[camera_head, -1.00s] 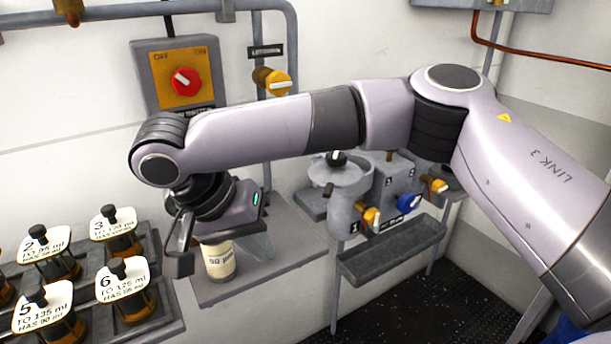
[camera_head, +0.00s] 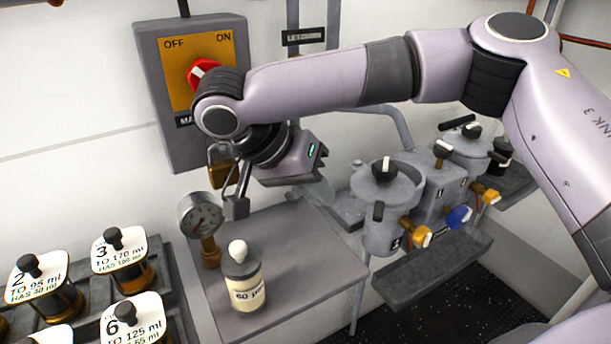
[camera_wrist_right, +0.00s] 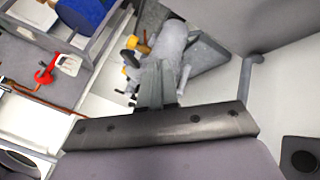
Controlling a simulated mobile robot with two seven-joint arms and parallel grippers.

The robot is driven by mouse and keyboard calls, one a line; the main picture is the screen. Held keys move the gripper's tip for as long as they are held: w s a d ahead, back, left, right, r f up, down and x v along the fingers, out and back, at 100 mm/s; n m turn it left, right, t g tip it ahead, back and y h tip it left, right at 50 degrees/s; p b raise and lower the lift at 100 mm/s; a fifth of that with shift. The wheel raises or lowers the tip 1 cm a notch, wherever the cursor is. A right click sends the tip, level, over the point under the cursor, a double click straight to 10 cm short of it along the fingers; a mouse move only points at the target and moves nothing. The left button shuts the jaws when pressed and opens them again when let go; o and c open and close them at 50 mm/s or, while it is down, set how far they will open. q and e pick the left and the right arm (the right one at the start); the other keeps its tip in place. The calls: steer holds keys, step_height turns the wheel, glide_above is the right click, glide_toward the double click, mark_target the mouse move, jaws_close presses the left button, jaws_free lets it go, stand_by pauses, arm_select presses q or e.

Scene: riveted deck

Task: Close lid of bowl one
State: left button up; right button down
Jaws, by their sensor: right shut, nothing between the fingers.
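A grey bowl (camera_head: 383,232) with a black-knobbed grey disc (camera_head: 400,188) over its top stands right of centre in the head view. Its mark looks like "1". I cannot tell whether the disc sits fully down. A grey cylinder (camera_wrist_right: 172,42) that looks like part of a bowl shows in the right wrist view. My right gripper (camera_head: 236,207) is shut and empty, left of the bowl and apart from it, above the grey shelf. Its fingers also show in the right wrist view (camera_wrist_right: 158,88). My left gripper is not in view.
A second lidded bowl (camera_head: 468,150) stands behind right. Yellow valves (camera_head: 420,237) and a trough (camera_head: 435,268) are in front. A capped bottle (camera_head: 245,285) stands on the shelf (camera_head: 315,262) beside a gauge (camera_head: 200,214). Several labelled jars (camera_head: 122,262) stand left.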

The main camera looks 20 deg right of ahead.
mark_target(381, 191)
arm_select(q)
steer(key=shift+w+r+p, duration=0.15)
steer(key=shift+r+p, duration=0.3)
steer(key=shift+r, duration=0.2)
arm_select(e)
steer(key=s+d+f, duration=0.2)
steer(key=d+f, duration=0.1)
steer(key=d, duration=0.2)
steer(key=shift+s+d, duration=0.15)
steer(key=shift+s, duration=0.25)
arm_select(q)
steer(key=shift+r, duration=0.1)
arm_select(e)
steer(key=shift+r, duration=0.1)
